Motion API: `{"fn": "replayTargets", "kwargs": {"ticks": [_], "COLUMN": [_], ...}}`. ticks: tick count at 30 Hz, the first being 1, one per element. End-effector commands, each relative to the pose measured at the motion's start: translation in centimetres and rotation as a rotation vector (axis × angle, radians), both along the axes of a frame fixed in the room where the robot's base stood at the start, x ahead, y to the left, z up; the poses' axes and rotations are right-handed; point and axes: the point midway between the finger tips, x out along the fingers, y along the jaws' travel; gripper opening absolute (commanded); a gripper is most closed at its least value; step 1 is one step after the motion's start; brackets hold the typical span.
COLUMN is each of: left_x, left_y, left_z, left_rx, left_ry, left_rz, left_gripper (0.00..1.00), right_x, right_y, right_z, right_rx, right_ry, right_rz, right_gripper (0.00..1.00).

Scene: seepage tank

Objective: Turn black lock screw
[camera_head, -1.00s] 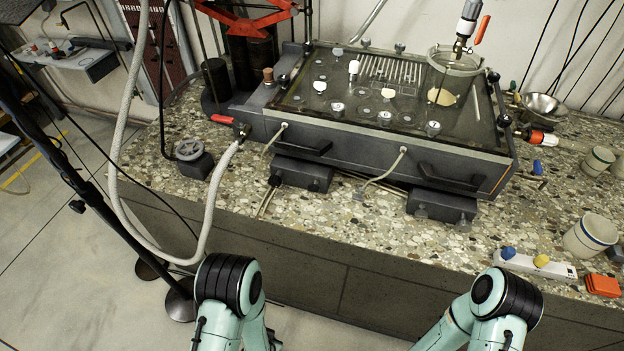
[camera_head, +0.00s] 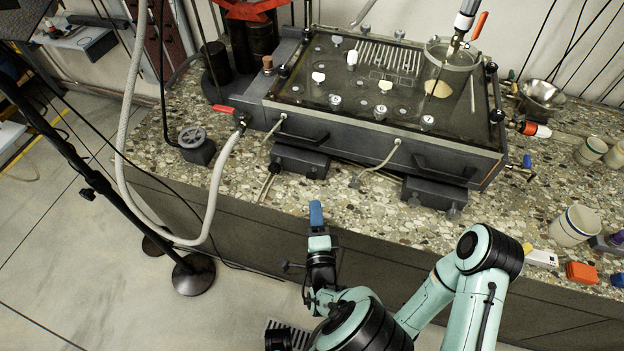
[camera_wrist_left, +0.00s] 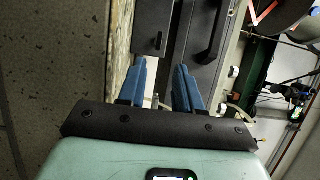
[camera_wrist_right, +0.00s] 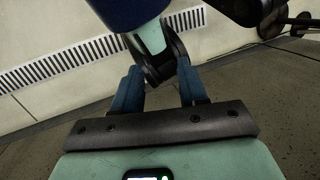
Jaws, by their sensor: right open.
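The glass-topped seepage tank (camera_head: 345,135) stands on the pebbled counter. Dark knobs sit around its rim, such as one at the left edge (camera_head: 284,72) and one at the right corner (camera_head: 497,116). Small dark screws also show on the left foot block (camera_head: 300,162) and right foot block (camera_head: 434,194). I cannot tell which is the black lock screw. My left gripper (camera_head: 316,213) is over the counter's front edge, below the left foot block. Its blue fingers are apart and empty in the left wrist view (camera_wrist_left: 160,65). My right gripper (camera_wrist_right: 158,68) is open; the head view hides it.
A grey hose with a red-handled valve (camera_head: 225,109) hangs at the tank's left. A handwheel block (camera_head: 195,145) stands beside it. Cups (camera_head: 575,226) and an orange block (camera_head: 581,272) are at the right. The front counter strip is mostly clear.

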Motion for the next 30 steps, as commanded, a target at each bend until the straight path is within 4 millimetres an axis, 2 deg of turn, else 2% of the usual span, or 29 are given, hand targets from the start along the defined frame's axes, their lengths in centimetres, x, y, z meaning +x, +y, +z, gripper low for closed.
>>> {"fn": "replayTargets", "kwargs": {"ticks": [3, 9, 15, 20, 28, 30], "left_x": [2.7, 6.9, 9.5, 10.4, 10.5, 10.5], "left_y": [0.4, 0.6, 0.8, 0.9, 0.9, 0.9], "left_z": [-0.1, -0.2, -0.2, -0.1, -0.1, -0.1], "left_rx": [-0.004, -0.004, -0.004, -0.002, -0.002, -0.002], "left_ry": [-0.001, 0.001, 0.002, 0.002, 0.003, 0.003], "left_rz": [0.004, 0.003, 0.002, 0.001, 0.000, 0.000], "left_gripper": [0.34, 0.34, 0.34, 0.34, 0.34, 0.11], "right_x": [0.3, 1.1, 1.6, 1.9, 1.9, 1.9], "right_y": [-0.1, -0.4, -0.7, -0.8, -0.8, -0.8], "right_z": [-0.4, -1.1, -1.5, -1.7, -1.7, -1.7], "right_rx": [-0.003, -0.013, -0.021, -0.023, -0.024, -0.024], "right_ry": [-0.008, -0.029, -0.045, -0.051, -0.053, -0.053], "right_rz": [-0.003, -0.011, -0.018, -0.021, -0.022, -0.022], "right_gripper": [0.43, 0.43, 0.43, 0.43, 0.43, 0.43]}}
